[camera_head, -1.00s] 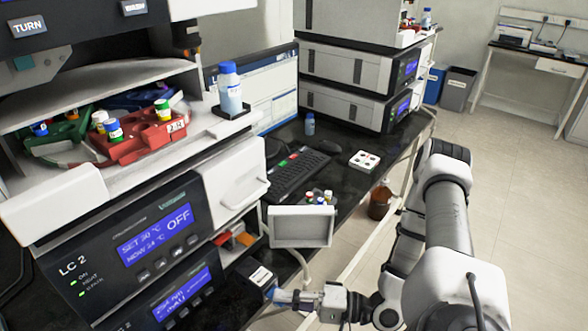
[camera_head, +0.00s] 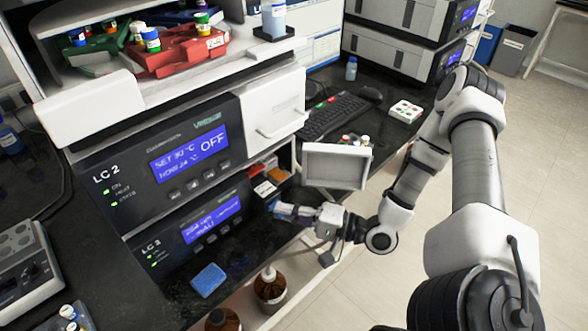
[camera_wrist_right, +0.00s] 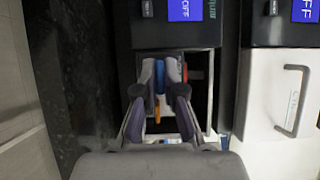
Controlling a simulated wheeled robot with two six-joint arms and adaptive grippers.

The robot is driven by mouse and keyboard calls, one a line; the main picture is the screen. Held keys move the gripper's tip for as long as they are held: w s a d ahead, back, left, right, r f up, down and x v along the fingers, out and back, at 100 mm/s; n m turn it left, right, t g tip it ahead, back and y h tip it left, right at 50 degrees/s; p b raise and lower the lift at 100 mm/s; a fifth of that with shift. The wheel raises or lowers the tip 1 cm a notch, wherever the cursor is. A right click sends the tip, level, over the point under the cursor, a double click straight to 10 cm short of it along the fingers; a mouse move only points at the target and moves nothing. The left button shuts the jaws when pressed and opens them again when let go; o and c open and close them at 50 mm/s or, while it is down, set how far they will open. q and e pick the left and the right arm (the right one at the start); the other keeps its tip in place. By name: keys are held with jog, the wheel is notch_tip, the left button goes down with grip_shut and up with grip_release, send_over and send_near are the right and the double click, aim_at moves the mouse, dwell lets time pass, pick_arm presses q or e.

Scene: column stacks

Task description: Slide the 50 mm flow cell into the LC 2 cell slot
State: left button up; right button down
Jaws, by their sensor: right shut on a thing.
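My right gripper (camera_head: 277,208) is shut on a dark block with a white label (camera_head: 264,188), which I take to be the 50 mm flow cell. Red and orange pieces (camera_head: 270,172) show in or by that bay. I cannot tell whether the cell has entered the slot. In the right wrist view the fingers (camera_wrist_right: 163,95) point at the dark opening (camera_wrist_right: 200,98); the cell is mostly hidden between them. My left gripper is not in view.
A white open door panel (camera_head: 336,166) stands right of the bay, close to my gripper. A blue sponge (camera_head: 208,280) lies on the dark bench below LC 3. Brown bottles (camera_head: 269,287) stand lower, past the bench edge. A white drawer front (camera_head: 268,110) juts out above.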

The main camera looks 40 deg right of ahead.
aim_at(262, 193)
jog(key=shift+w+a+b, duration=0.2)
jog(key=shift+w+b, duration=0.95)
jog(key=shift+w, duration=0.95)
jog(key=shift+w+a+b, duration=0.15)
jog(key=shift+w+b, duration=0.95)
jog(key=shift+w, duration=0.95)
jog(key=shift+f, duration=0.3)
jog(key=c, duration=1.2)
grip_release()
